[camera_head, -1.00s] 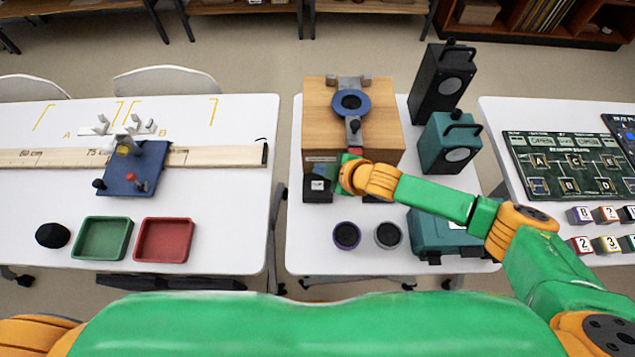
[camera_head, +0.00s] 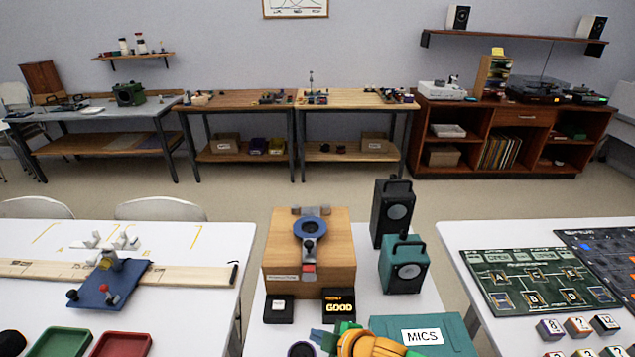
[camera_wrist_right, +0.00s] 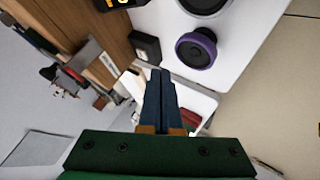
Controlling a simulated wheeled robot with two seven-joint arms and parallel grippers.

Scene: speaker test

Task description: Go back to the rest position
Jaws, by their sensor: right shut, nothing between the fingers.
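My right gripper (camera_head: 322,338) is at the bottom edge of the head view, in front of the small sign reading GOOD (camera_head: 338,306). In the right wrist view its two blue fingers (camera_wrist_right: 160,92) lie together, shut, with nothing between them. Only the front part of the right arm, in orange and green, shows in the head view. A purple-rimmed round piece (camera_wrist_right: 196,48) lies on the white table ahead of the fingers in the wrist view. My left gripper and left arm are not in view.
The wooden box (camera_head: 339,262) with a blue ring on top stands behind the sign. A small black box (camera_head: 278,309) is at its front left. The teal MICS case (camera_head: 452,330) lies right of my arm. Black (camera_head: 390,210) and teal (camera_head: 403,265) speakers stand behind it.

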